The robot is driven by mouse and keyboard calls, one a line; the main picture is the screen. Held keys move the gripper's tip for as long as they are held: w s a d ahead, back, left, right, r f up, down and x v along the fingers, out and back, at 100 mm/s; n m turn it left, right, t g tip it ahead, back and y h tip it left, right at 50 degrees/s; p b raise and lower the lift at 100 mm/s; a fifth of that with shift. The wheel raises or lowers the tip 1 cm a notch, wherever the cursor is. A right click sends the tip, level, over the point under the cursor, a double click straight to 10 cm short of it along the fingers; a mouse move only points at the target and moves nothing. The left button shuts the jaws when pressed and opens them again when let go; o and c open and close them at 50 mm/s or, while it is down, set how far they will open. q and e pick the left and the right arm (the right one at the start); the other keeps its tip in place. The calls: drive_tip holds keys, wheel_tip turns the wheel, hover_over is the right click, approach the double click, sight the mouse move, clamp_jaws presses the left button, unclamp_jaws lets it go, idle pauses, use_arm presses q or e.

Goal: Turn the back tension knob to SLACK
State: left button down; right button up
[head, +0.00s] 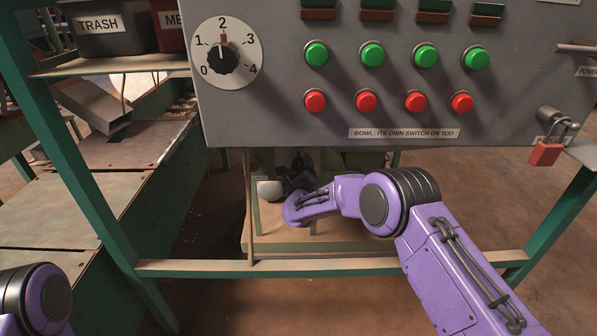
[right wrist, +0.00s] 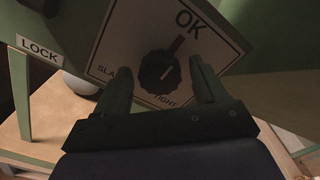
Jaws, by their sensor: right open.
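The black tension knob (right wrist: 158,73) sits on a white plate (right wrist: 112,47) in the right wrist view. The plate is tilted in the picture and reads SLACK at left, OK at top and TIGHT at bottom right; SLACK is partly covered by a finger. The knob's pointer is toward OK. My right gripper (right wrist: 163,70) is open, with one finger to each side of the knob; I cannot tell whether they touch it. In the head view my right gripper (head: 299,178) is small and dark below the grey panel, and the knob cannot be made out. My left gripper is out of view.
The grey control panel (head: 290,110) with green and red buttons and a 0–4 dial (head: 224,55) hangs above my right arm. A green frame rail (head: 200,268) crosses below it. A LOCK label (right wrist: 40,49) is left of the plate.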

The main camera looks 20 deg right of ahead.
drive_tip(key=c, duration=1.1)
drive_tip(key=shift+o, duration=0.2)
drive_tip(key=shift+n, duration=0.4)
drive_tip(key=n, duration=0.5)
drive_tip(key=shift+n+p, duration=0.3)
drive_tip(key=shift+p, duration=0.1)
drive_tip(key=n+p, duration=0.1)
drive_tip(key=n, duration=1)
drive_tip(key=shift+r+n+p, duration=0.1)
drive_tip(key=shift+n+p, duration=0.2)
drive_tip(key=shift+n, duration=0.1)
drive_tip(key=n, duration=0.5)
drive_tip(key=shift+n, duration=0.3)
